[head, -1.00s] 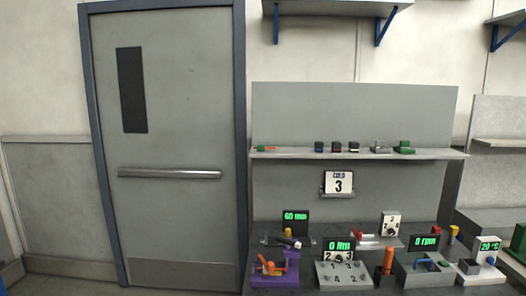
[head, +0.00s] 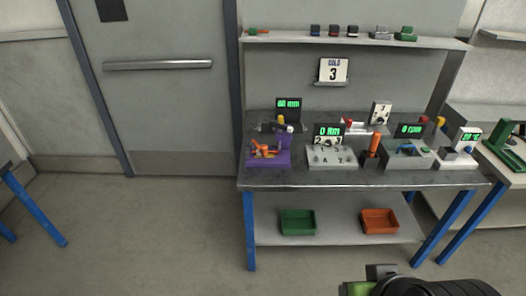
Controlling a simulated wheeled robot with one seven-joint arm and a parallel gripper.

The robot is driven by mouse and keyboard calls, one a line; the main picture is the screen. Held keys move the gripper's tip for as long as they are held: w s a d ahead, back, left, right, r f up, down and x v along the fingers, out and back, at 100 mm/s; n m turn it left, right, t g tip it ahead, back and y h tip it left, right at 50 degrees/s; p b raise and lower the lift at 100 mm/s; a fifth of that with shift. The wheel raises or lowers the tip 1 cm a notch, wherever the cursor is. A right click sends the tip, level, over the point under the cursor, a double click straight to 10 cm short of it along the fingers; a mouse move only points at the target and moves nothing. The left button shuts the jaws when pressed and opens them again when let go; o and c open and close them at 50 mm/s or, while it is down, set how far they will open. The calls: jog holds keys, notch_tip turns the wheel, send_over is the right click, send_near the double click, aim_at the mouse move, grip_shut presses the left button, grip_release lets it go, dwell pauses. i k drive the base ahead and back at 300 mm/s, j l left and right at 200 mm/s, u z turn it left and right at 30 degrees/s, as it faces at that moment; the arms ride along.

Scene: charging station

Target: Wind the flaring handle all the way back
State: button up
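A purple fixture (head: 268,161) with an orange handle-like part (head: 262,150) sits at the left front of the workbench (head: 300,176). I cannot tell for sure that this is the flaring tool. Its orange parts are small, so the handle's exact position is unclear. A dark, rounded part of my own arm shows at the bottom right edge, far in front of the bench. My gripper's fingers do not show.
Behind the fixture is a display reading mm (head: 289,104). A numbered plate (head: 331,157) stands to its right, then an orange upright handle (head: 374,145) and an rpm unit (head: 408,131). Green (head: 298,222) and orange (head: 379,221) bins are on the lower shelf. The floor in front is clear.

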aim_at(281, 127)
jog(key=i+j+u, duration=0.2)
jog(key=i+j, duration=0.15)
jog(key=i, duration=0.2)
jog(key=i+j+u, duration=0.15)
jog(key=i, duration=0.4)
jog(key=i+j+u, duration=0.2)
jog(key=i, duration=0.4)
